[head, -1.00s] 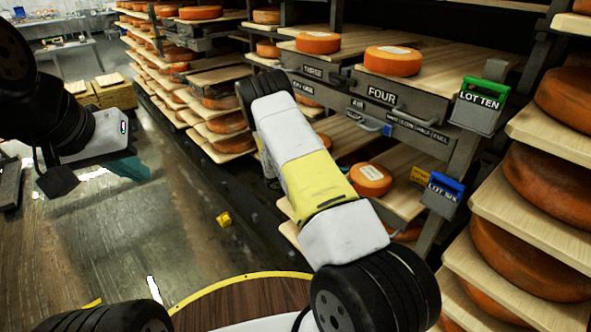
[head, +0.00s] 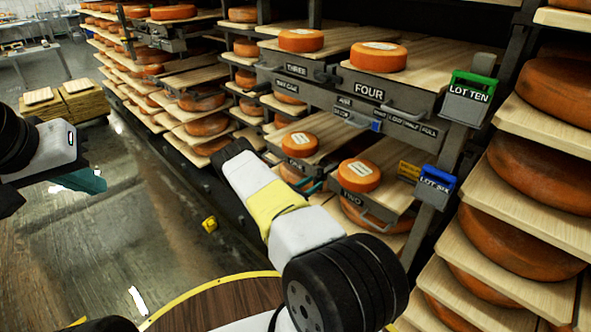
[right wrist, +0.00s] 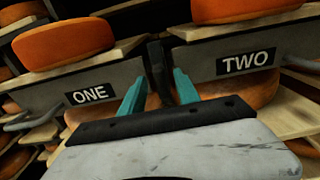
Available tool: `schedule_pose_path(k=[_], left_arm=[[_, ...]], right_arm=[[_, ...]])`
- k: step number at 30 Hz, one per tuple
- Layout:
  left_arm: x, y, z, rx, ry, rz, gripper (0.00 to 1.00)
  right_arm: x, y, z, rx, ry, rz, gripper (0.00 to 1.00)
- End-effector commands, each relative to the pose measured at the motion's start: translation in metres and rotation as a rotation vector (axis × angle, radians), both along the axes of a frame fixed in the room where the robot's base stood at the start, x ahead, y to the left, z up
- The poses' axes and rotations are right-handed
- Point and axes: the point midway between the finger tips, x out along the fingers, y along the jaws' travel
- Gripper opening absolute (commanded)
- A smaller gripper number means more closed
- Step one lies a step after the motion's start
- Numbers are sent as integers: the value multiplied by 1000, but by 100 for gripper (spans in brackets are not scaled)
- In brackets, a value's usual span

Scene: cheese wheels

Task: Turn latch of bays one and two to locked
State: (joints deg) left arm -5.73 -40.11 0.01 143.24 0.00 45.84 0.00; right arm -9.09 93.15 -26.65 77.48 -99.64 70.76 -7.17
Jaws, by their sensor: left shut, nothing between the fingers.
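Bay two's drawer front, labelled TWO (head: 353,198), is right of my right arm in the head view. In the right wrist view, bay one's label ONE (right wrist: 90,95) is left and bay two's label TWO (right wrist: 244,63) is right. A dark upright piece (right wrist: 158,68), perhaps the latch, stands between the two fronts. My right gripper (right wrist: 158,92) has teal fingers spread apart, just in front of this piece; contact cannot be told. The latch's setting is not readable. My left gripper (head: 82,181) is shut and empty over the floor at far left.
Orange cheese wheels sit on boards in bay one (head: 300,144) and bay two (head: 358,175). Bays THREE and FOUR (head: 370,93) are above. A green LOT TEN tag holder (head: 470,92) and blue LOT SIX holder (head: 436,183) hang right. The left floor is open.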

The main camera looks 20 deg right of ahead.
Motion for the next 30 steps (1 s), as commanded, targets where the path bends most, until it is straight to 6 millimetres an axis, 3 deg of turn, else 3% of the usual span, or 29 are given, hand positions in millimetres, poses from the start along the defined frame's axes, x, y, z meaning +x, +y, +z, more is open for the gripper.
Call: schedule_pose_path(k=[4, 12, 18, 30], left_arm=[[0, 0, 0, 0, 0, 0, 0], [0, 0, 0, 0, 0, 0, 0], [0, 0, 0, 0, 0, 0, 0], [0, 0, 0, 0, 0, 0, 0]], right_arm=[[4, -10, 0, 1, 1, 0, 38], [4, -11, 0, 1, 1, 0, 38], [4, -11, 0, 1, 1, 0, 0], [4, -11, 0, 13, -29, 0, 0]])
